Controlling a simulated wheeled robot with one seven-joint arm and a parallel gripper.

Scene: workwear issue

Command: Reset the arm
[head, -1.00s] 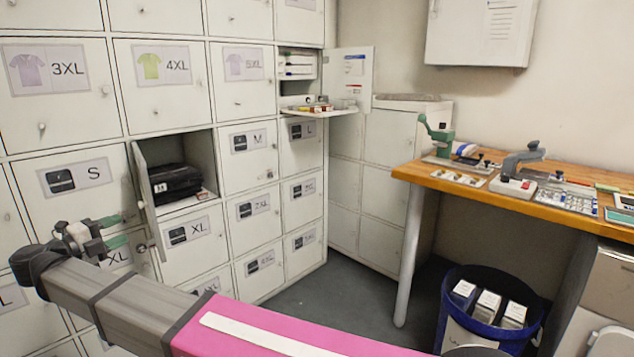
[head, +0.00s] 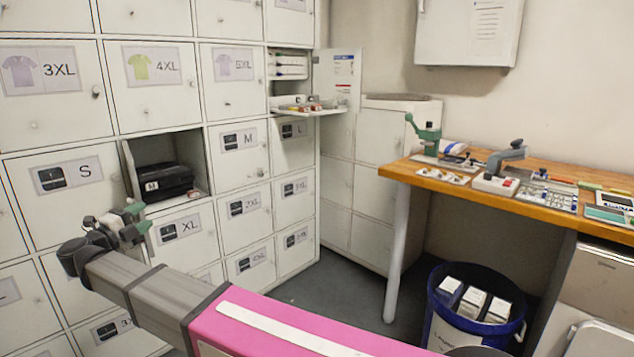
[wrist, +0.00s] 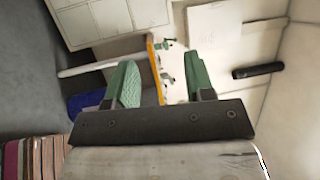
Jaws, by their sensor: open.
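My gripper (head: 141,220) shows at the left in the head view, in front of the lower locker doors and below the open compartment. Its green fingers also show in the wrist view (wrist: 160,85), spread apart with nothing between them. My arm runs from the lower right to the gripper. The open compartment (head: 206,165) holds a folded black garment (head: 164,183) with an M tag on its front. The gripper is apart from the garment.
Lockers (head: 153,88) fill the left side. A drop-down shelf (head: 308,110) with small items juts out beside an open door (head: 338,78). A wooden workbench (head: 545,212) with hand presses stands at right. A blue bin (head: 433,300) holding white boxes is below it.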

